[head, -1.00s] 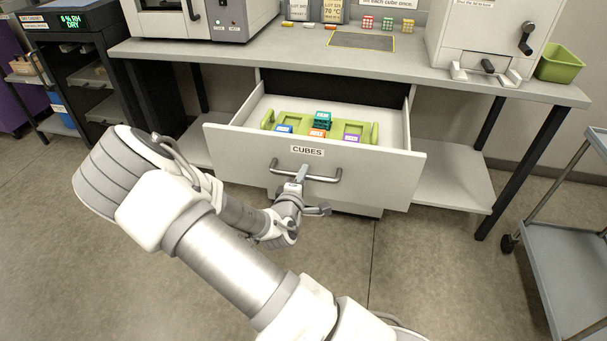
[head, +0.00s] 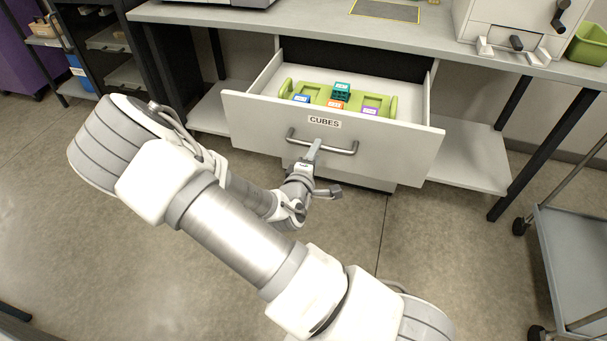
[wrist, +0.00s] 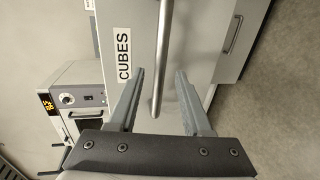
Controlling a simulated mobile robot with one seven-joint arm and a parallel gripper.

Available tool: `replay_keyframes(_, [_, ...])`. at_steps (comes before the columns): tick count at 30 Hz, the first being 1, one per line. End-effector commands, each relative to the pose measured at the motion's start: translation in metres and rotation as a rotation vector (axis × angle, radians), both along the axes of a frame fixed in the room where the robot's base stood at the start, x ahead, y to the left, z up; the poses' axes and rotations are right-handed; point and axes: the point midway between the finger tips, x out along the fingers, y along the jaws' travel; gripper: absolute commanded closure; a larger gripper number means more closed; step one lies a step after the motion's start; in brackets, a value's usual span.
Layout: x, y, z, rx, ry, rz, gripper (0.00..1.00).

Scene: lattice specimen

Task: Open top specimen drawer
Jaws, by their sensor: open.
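The top specimen drawer (head: 400,148), labelled CUBES, is pulled out from under the bench. Its bar handle (head: 340,151) runs across its front and also shows in the wrist view (wrist: 162,60). Inside the drawer a green tray (head: 289,87) holds several coloured cubes, among them a teal one (head: 341,87), a blue one (head: 302,98) and a purple one (head: 370,111). My gripper (head: 314,150) is at the handle. In the wrist view its fingers (wrist: 160,85) are apart, with the bar's end between them and no visible contact.
The bench top (head: 300,22) overhangs the drawer. Another drawer (wrist: 235,35) with its own handle is below. A grey cart (head: 575,245) stands at the right. The floor (head: 440,240) in front is clear.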

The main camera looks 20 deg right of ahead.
Motion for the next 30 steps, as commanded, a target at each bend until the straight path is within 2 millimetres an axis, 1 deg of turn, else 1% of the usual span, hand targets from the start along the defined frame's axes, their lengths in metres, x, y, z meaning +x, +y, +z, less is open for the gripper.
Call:
replay_keyframes(1, [-0.01, 0.009, 0.006, -0.001, 0.002, 0.006, 0.51])
replay_keyframes(6, [-0.044, 0.031, 0.014, -0.001, 0.002, 0.006, 0.51])
replay_keyframes(12, [-0.08, 0.056, 0.023, 0.0, 0.001, 0.006, 0.51])
replay_keyframes(14, [-0.089, 0.061, 0.025, -0.001, 0.0, 0.006, 0.51])
replay_keyframes(15, [-0.092, 0.063, 0.028, -0.001, 0.001, 0.003, 0.51])
replay_keyframes(21, [-0.106, 0.071, 0.029, -0.001, 0.001, 0.001, 0.51])
replay_keyframes(30, [-0.109, 0.073, 0.027, -0.001, 0.0, 0.0, 0.51])
